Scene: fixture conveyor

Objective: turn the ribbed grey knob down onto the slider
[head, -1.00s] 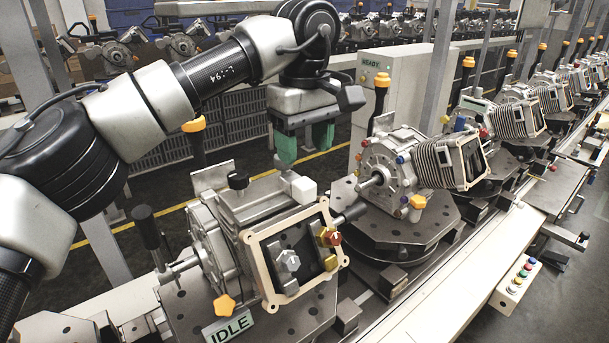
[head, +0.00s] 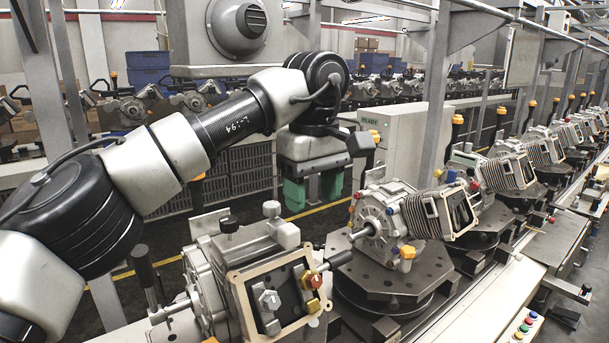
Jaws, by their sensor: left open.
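A small pale grey knob (head: 271,209) stands upright on top of the nearest fixture, and I take it for the ribbed knob; its ribs are too small to make out. I cannot tell surely which part is the slider; the grey bar on the fixture top (head: 250,245) lies beside the knob. My left gripper (head: 313,188) has two green fingers, apart and empty, pointing down. In the picture it is above and right of the knob, not touching it. My right gripper is out of view.
Grey, red and yellow knobs sit on the fixture's front frame (head: 237,307). A finned engine (head: 425,215) on a turntable (head: 385,270) stands to the right. A grey cabinet marked READY (head: 385,135) is behind.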

